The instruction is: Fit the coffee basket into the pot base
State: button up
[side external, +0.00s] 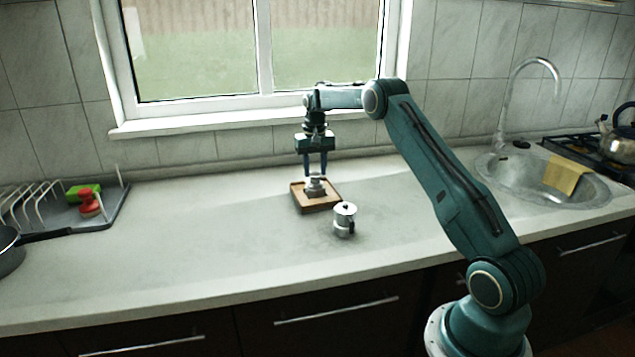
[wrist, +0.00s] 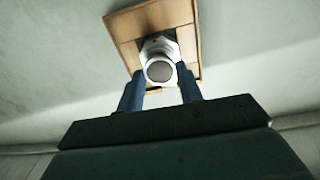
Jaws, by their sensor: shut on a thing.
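My gripper (side external: 316,173) points straight down over the wooden tray (side external: 325,209). It is shut on the coffee basket (side external: 315,177), a small round grey metal piece. In the wrist view the basket (wrist: 160,71) shows its round face between the two blue fingers (wrist: 161,80). The pot base (side external: 314,190), silvery metal, stands upright on the tray under the basket. In the wrist view the base (wrist: 157,45) is partly covered by the basket. I cannot tell whether the basket is in the base's mouth or just above it.
A silver coffee pot top (side external: 344,215) with a dark handle stands on the counter in front of the tray. A dish rack (side external: 50,205) is at the left, a sink (side external: 510,183) at the right. The counter left of the tray is clear.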

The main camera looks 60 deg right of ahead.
jog(key=shift+f, duration=1)
dwell(0.5)
jog(key=o, duration=0.9)
jog(key=shift+o, duration=0.2)
jog(key=shift+r, duration=0.15)
notch_tip(320, 180, up, 14)
jog(key=shift+f, duration=0.25)
